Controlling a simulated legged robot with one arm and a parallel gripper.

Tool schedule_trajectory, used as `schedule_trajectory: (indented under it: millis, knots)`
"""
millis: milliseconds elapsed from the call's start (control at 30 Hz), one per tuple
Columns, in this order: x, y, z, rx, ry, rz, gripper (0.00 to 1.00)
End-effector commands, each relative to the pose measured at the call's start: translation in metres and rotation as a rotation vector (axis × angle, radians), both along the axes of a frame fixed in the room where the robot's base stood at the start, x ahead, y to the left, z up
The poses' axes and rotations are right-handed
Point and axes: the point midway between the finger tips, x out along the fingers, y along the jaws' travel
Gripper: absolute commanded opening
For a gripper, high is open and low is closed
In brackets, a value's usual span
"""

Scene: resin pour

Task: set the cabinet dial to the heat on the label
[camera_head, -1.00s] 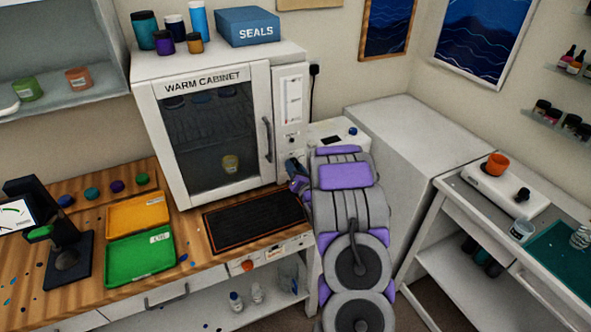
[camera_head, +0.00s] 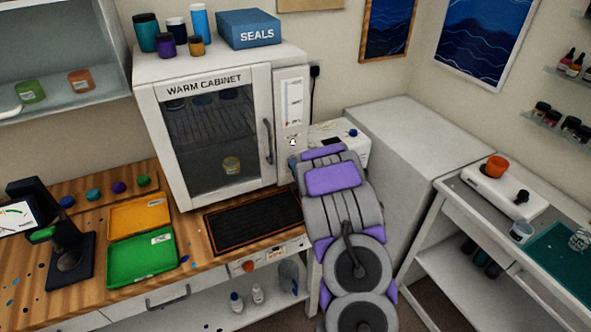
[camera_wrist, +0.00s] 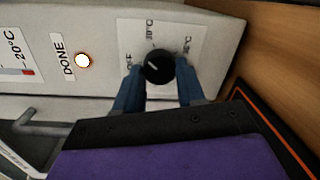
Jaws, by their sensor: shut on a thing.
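The warm cabinet (camera_head: 163,135) stands on the wooden bench, its glass door closed. In the wrist view its black dial (camera_wrist: 158,67) carries a white pointer line, with OFF, 30°C and a partly hidden third marking around it. I cannot tell exactly which marking the pointer is on. My gripper (camera_wrist: 159,78) is shut on the dial, one blue finger on each side. In the head view my arm hides the dial and fingers. The DONE lamp (camera_wrist: 82,60) glows white beside the dial. A thermometer strip (camera_wrist: 12,50) marked 20°C is partly in view.
A jar (camera_head: 231,166) stands inside the cabinet. A black mat (camera_head: 250,222) lies in front of it. Green (camera_head: 140,260) and yellow (camera_head: 138,217) trays lie to the left. A SEALS box (camera_head: 248,27) and several jars stand on top.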

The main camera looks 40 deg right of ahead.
Motion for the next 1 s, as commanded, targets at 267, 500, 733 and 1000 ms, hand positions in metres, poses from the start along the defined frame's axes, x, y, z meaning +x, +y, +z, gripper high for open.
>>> schedule_trajectory:
  millis: [267, 500, 733, 1000]
  knots:
    - [-0.0029, -0.0014, -0.0028, 0.262, -0.049, -0.006, 0.09]
    - [-0.0034, -0.0017, -0.0032, 0.487, -0.101, -0.008, 0.09]
    - [-0.0038, -0.002, -0.0036, 0.7, -0.151, -0.01, 0.08]
    - [-0.0033, -0.0019, -0.0031, 0.949, -0.211, -0.011, 0.08]
